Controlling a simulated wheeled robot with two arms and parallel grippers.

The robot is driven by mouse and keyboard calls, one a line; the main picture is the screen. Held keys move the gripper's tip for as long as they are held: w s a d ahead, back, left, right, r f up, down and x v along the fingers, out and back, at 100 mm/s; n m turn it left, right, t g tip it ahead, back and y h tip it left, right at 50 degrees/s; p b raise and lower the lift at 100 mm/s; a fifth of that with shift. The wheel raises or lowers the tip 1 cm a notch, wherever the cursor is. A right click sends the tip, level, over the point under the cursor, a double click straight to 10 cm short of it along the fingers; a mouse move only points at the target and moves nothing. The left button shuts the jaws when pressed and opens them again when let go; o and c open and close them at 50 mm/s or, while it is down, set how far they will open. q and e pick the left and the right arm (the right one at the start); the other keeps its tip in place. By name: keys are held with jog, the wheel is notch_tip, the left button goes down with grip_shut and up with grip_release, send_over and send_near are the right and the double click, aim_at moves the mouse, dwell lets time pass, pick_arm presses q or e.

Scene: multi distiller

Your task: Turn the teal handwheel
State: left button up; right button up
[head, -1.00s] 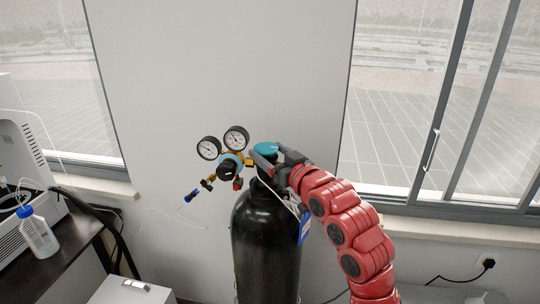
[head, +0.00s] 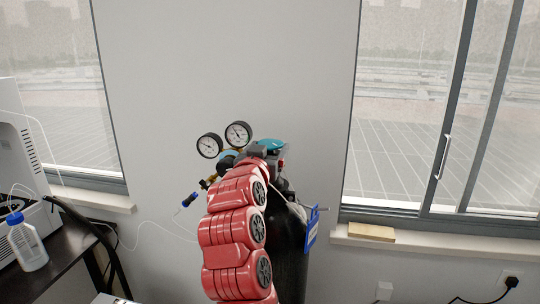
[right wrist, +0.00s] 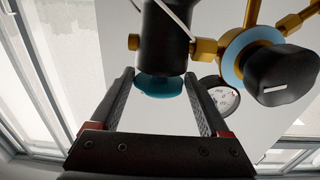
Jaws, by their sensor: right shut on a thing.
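The teal handwheel (head: 271,144) sits on top of the black gas cylinder (head: 292,245). My right gripper (head: 268,153) is at the handwheel, with my red arm in front of part of the cylinder. In the right wrist view, the teal handwheel (right wrist: 159,86) lies between the two fingers of my right gripper (right wrist: 159,80), which is shut on it. The dark valve neck (right wrist: 164,40) shows beyond it, upside down. My left gripper is not in view.
Two pressure gauges (head: 238,134) and brass fittings stand just left of the handwheel. A black regulator knob (right wrist: 282,72) is close by in the wrist view. A blue tag (head: 311,230) hangs on the cylinder. A bottle (head: 27,240) stands on the left bench.

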jog(key=shift+a+m+h, duration=0.1)
jog(key=shift+m+h, duration=0.4)
jog(key=shift+h, duration=0.3)
jog(key=o, duration=1.2)
